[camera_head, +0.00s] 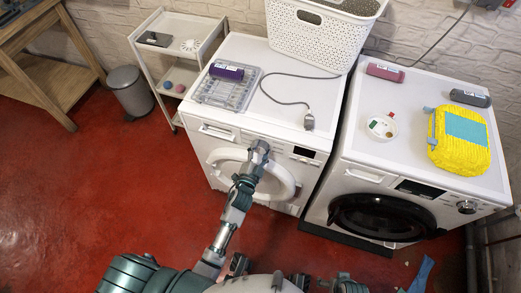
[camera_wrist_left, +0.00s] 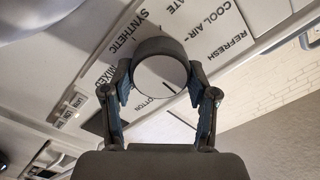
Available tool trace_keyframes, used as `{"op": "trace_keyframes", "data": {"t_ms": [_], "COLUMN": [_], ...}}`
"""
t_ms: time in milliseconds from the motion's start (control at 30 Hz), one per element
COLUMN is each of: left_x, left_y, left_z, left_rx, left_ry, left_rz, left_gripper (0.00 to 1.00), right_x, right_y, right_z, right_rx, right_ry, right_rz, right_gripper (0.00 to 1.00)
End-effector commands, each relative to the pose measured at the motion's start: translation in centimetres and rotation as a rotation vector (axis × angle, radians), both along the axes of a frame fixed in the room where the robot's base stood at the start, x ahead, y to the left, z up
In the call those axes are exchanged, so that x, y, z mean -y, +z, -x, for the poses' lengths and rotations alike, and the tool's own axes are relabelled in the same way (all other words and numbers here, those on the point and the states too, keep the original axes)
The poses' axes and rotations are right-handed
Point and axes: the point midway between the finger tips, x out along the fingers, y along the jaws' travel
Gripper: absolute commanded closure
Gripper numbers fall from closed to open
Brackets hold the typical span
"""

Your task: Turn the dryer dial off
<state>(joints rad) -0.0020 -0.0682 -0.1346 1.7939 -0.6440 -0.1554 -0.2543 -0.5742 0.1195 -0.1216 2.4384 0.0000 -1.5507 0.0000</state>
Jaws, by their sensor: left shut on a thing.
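The left white machine (camera_head: 228,130), with a white round door, carries the dial on its front panel. My left gripper (camera_head: 260,147) reaches up to that panel and hides the dial in the head view. In the left wrist view the round dial (camera_wrist_left: 160,72) has a grey rim, a pale face and a dark pointer line. The fingers of my left gripper (camera_wrist_left: 161,92) are shut on it from both sides. Printed words such as SYNTHETIC, COOL AIR, REFRESH and COTTON surround the dial. My right gripper is not in view.
A second white machine (camera_head: 345,165) with a black door stands to the right. A white basket (camera_head: 315,38), a grey rack (camera_head: 222,92) and a yellow bag (camera_head: 440,145) sit on top of the machines. A shelf cart (camera_head: 157,60) and a bin (camera_head: 130,92) stand left. Red floor is clear at lower left.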

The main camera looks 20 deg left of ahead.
Motion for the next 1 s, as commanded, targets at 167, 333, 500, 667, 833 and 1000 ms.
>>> {"op": "trace_keyframes", "data": {"t_ms": [167, 333, 500, 667, 833, 1000], "left_x": [-0.07, -0.04, -0.03, -0.03, -0.01, -0.01], "left_y": [-0.68, -0.76, -0.83, -0.88, -0.57, -0.33], "left_z": [0.16, 0.18, 0.19, 0.21, 0.15, 0.15], "left_rx": [-0.016, -0.018, -0.018, -0.02, -0.013, -0.009], "left_ry": [0.002, 0.002, 0.002, 0.002, 0.001, 0.001], "left_rz": [0.034, 0.044, 0.045, 0.044, 0.044, 0.043], "left_gripper": [0.76, 0.76, 0.76, 0.29, 0.16, 0.16], "right_x": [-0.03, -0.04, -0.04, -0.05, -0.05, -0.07], "right_y": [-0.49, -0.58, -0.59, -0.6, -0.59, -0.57], "right_z": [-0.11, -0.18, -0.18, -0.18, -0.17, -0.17], "right_rx": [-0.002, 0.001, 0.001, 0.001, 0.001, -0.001], "right_ry": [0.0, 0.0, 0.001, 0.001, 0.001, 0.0], "right_rz": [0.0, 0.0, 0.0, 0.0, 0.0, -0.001], "right_gripper": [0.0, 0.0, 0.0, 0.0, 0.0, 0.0]}}
